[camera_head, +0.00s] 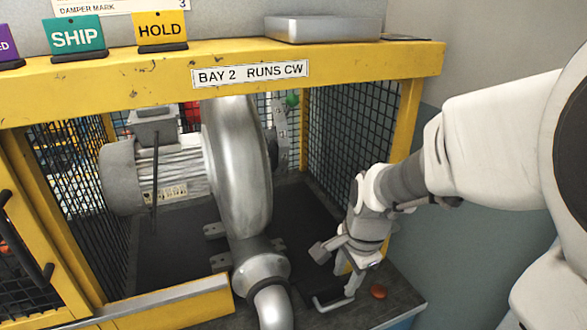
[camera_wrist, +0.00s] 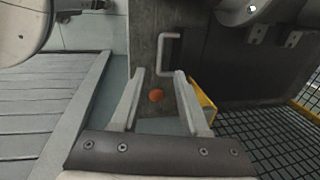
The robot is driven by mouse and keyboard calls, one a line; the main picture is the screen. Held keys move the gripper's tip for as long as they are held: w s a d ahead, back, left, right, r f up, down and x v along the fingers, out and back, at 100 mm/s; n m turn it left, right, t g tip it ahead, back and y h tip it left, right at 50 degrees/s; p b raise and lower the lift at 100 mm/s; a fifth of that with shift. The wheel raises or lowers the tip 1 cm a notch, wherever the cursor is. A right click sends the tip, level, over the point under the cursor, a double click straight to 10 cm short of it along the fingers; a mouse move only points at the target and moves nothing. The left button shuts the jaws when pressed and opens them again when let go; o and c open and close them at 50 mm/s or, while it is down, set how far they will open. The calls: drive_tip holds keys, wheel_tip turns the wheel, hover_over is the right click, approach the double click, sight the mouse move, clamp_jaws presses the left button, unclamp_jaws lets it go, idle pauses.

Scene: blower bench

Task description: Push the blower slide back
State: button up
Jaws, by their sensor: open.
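The grey metal blower (camera_head: 238,170) stands in a yellow-framed cage, its outlet pipe curving toward the front. I cannot tell for sure which part is its slide. My gripper (camera_head: 346,280) points down near this handle. In the wrist view my gripper (camera_wrist: 159,76) has its two fingers spread with nothing held between them. The handle lies ahead of the fingertips, apparently not gripped. Whether a finger touches it is unclear.
An orange disc (camera_head: 379,292) lies on the bench close to my gripper; the wrist view shows it (camera_wrist: 156,95) between the fingers' lines. Yellow posts (camera_head: 408,115) and black mesh (camera_head: 345,130) bound the cage. A yellow beam (camera_head: 350,70) crosses above the blower.

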sight(334, 305)
drive_tip(key=f+b, duration=0.1)
drive_tip(key=f, duration=0.2)
drive_tip(key=w+f+b, duration=0.1)
drive_tip(key=f, duration=0.3)
drive_tip(key=w+f+b, duration=0.1)
drive_tip(key=f, duration=0.2)
drive_tip(key=shift+a+f, duration=0.3)
drive_tip(key=shift+f, duration=0.1)
clamp_jaws()
idle(0.8)
